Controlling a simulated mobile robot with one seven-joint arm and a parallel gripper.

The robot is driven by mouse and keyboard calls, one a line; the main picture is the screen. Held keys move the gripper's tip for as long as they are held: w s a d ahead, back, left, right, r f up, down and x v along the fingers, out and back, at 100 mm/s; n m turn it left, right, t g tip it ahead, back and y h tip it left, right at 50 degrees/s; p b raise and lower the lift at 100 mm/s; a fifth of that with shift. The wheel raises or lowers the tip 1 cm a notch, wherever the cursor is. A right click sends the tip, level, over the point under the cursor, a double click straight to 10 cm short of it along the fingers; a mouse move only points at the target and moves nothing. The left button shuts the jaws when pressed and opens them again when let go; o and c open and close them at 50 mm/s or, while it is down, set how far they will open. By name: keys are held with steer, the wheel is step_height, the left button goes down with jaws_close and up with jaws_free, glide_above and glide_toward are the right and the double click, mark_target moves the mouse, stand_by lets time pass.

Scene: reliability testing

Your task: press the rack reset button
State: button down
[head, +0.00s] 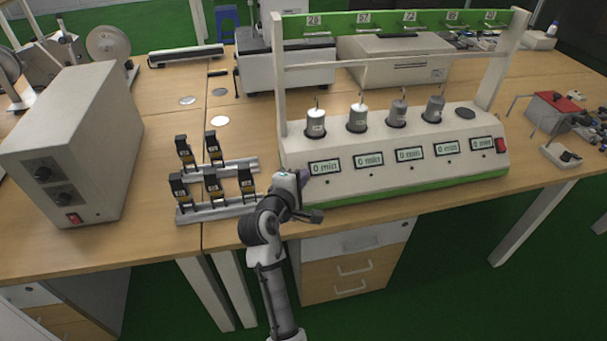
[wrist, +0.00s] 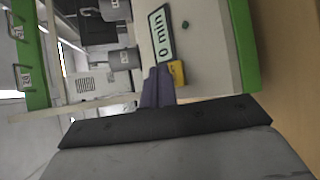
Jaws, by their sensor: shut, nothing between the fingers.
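The rack (head: 385,183) is a white sloped console with a green base, posts and several displays reading "0 min". A small dark round button sits below each display; one is by the first display (head: 325,167). My gripper (head: 304,176) is at the rack's left end, close to the first display. In the wrist view the shut purple fingers (wrist: 158,86) point at the rack face, beside a small yellow piece (wrist: 178,72). Whether the fingertips touch the rack is unclear. Which button is the reset is not labelled legibly.
Several cylinders (head: 357,118) stand on top of the rack, and a red switch (head: 501,146) is at its right end. Black clamps (head: 213,187) on rails stand left of my gripper. A large beige box (head: 75,150) is farther left.

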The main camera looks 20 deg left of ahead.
steer(key=s+r+p, duration=0.1)
steer(key=s+d+r+p, duration=0.1)
steer(key=p, duration=0.1)
steer(key=r+p, duration=0.1)
steer(key=shift+s+d+r, duration=0.35)
steer(key=shift+s+d, duration=0.05)
stand_by(0.8)
